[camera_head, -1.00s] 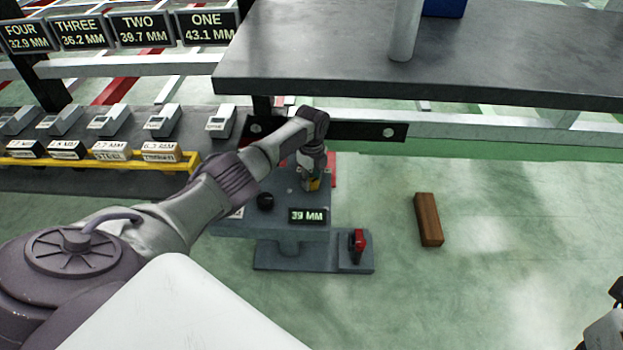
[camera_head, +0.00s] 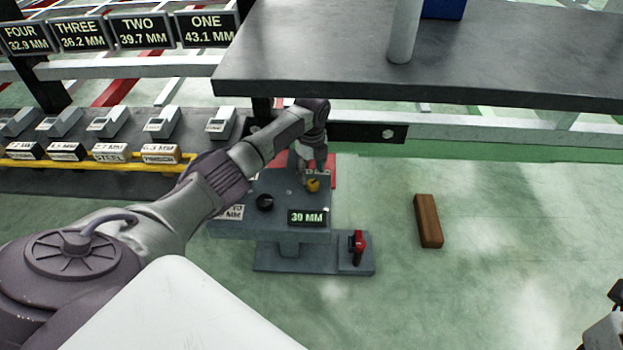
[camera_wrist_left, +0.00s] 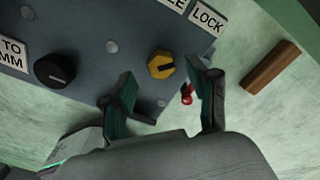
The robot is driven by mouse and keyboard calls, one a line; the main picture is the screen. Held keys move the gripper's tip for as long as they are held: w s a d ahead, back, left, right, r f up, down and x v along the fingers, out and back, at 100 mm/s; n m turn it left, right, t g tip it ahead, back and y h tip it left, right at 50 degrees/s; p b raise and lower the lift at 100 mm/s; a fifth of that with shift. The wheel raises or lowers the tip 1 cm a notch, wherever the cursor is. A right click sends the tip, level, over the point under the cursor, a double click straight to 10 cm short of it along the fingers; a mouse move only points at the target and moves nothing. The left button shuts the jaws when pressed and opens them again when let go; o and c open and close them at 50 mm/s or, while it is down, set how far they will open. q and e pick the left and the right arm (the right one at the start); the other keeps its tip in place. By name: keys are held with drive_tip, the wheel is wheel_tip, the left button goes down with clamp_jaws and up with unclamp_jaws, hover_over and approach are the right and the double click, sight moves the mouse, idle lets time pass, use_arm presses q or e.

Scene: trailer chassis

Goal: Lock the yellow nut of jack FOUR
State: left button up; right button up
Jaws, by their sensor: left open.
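The yellow nut (camera_head: 313,185) sits on the top of a grey jack box (camera_head: 283,185), beside a black knob (camera_head: 265,202). In the left wrist view the yellow nut (camera_wrist_left: 161,65) has a dark pointer bar and lies beyond my fingertips, near a "LOCK" label (camera_wrist_left: 207,20). My left gripper (camera_head: 310,172) is over the box, just behind the nut in the head view. In the wrist view its two fingers (camera_wrist_left: 165,90) are spread and empty, apart from the nut. The box display (camera_head: 307,217) appears to read 39 or 30 MM. My right gripper is not clearly seen.
A red-handled lever (camera_head: 358,244) stands on the box's lower foot. A brown wooden block (camera_head: 428,221) lies on the green floor at right. A dark tabletop (camera_head: 480,75) overhangs behind. A yellow-railed rack (camera_head: 80,163) with labelled blocks stands left. Signs show jacks ONE to FOUR.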

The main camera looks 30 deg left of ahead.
sight(311, 182)
use_arm(q)
wheel_tip(311, 182, up, 8)
idle(0.7)
